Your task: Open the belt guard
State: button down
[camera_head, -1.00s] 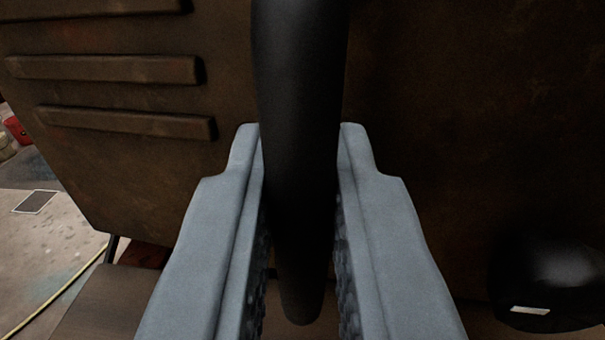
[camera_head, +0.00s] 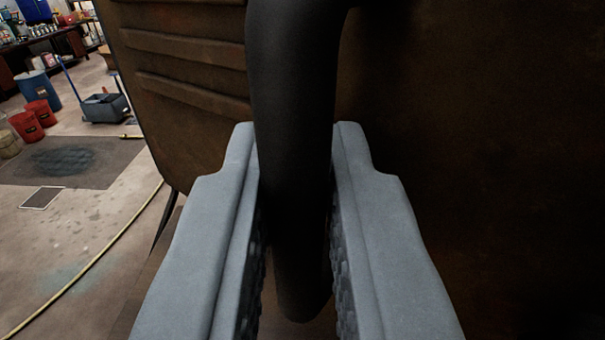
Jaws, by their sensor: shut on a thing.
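The belt guard (camera_head: 430,150) is a brown, rusty panel with raised horizontal slats at its upper left. A black handle (camera_head: 292,90) stands in front of it, thick and upright, bending to the right at the top. My gripper (camera_head: 296,150) is shut on the handle, with one grey finger on each side of it. The handle's lower end shows between the fingers. The guard's right edge and hinge are out of view.
On the left is open concrete floor with a yellow hose or line (camera_head: 95,262), a dark mat (camera_head: 75,160) and a small floor plate (camera_head: 41,198). Farther back stand red buckets (camera_head: 41,113), a blue barrel (camera_head: 38,88) and a grey mop bucket (camera_head: 104,107).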

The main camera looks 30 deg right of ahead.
jog(key=w+a+m+g+h, duration=0.3)
jog(key=a+m+g+h, duration=0.6)
jog(key=a, duration=0.6)
jog(key=shift+a+g, duration=0.25)
jog(key=shift+g, duration=0.65)
jog(key=c, duration=1.8)
grip_release()
jog(key=v, duration=1.7)
jog(key=shift+a, duration=0.2)
jog(key=shift+s, duration=0.1)
